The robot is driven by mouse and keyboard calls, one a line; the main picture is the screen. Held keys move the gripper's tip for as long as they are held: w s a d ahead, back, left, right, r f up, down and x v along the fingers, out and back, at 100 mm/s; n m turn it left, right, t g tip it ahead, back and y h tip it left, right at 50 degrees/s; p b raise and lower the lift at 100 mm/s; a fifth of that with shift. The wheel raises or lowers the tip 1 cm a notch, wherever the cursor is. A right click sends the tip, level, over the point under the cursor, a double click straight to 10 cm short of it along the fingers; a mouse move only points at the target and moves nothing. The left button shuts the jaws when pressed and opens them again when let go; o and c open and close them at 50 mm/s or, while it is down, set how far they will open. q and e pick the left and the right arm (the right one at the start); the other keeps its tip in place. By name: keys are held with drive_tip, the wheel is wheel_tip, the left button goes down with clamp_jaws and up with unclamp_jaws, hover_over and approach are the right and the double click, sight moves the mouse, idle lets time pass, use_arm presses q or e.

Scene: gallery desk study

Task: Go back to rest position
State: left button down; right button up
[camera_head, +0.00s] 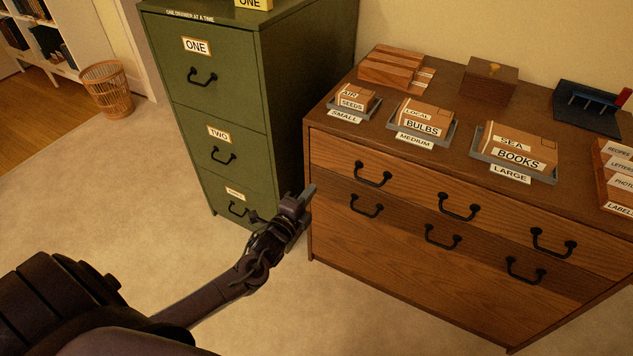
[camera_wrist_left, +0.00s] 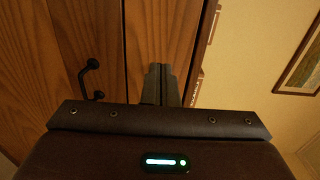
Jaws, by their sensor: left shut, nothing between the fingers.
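My left gripper (camera_head: 304,196) is shut and empty. In the head view it is between the green filing cabinet (camera_head: 290,110) and the left front corner of the wooden chest of drawers (camera_head: 400,260). Its arm comes in from the lower left. In the left wrist view the shut fingers (camera_wrist_left: 160,84) are in front of the wooden chest, with a black handle (camera_wrist_left: 88,78) to their left. I cannot tell whether the fingers touch the chest. The right gripper is in neither view.
The cabinet's drawers look shut. On the chest stand boxes in trays labelled SMALL, MEDIUM and LARGE (camera_head: 510,174), a wooden box (camera_head: 488,85) and a dark blue stand (camera_head: 590,115). A wicker basket (camera_head: 107,90) stands at the back left. The carpet (camera_head: 90,185) at left is clear.

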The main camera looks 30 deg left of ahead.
use_arm(q)
drive_tip(key=shift+s, duration=0.35)
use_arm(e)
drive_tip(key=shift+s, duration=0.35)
use_arm(q)
drive_tip(key=s+f+n+g+y+p, duration=0.15)
drive_tip(key=s+f+n+g, duration=0.25)
drive_tip(key=s+f, duration=0.6)
drive_tip(key=s+f+n+g+p, duration=0.4)
drive_tip(key=s+f, duration=0.3)
drive_tip(key=f, duration=0.7)
drive_tip(key=s+d+f+n+g, duration=0.2)
drive_tip(key=s+f+g, duration=0.1)
drive_tip(key=s, duration=0.6)
drive_tip(key=s+d+f+n+g+h+p, duration=0.1)
drive_tip(key=s+d+f+n+g, duration=0.2)
drive_tip(key=s, duration=0.7)
drive_tip(key=s+d+f+n+g+p, duration=0.1)
drive_tip(key=s+d+f+n+g, duration=0.1)
drive_tip(key=s+f, duration=0.3)
drive_tip(key=s+g, duration=0.1)
drive_tip(key=s, duration=0.3)
drive_tip(key=shift+s+d+f+n, duration=0.2)
drive_tip(key=shift+d+n, duration=0.1)
drive_tip(key=shift+d, duration=0.05)
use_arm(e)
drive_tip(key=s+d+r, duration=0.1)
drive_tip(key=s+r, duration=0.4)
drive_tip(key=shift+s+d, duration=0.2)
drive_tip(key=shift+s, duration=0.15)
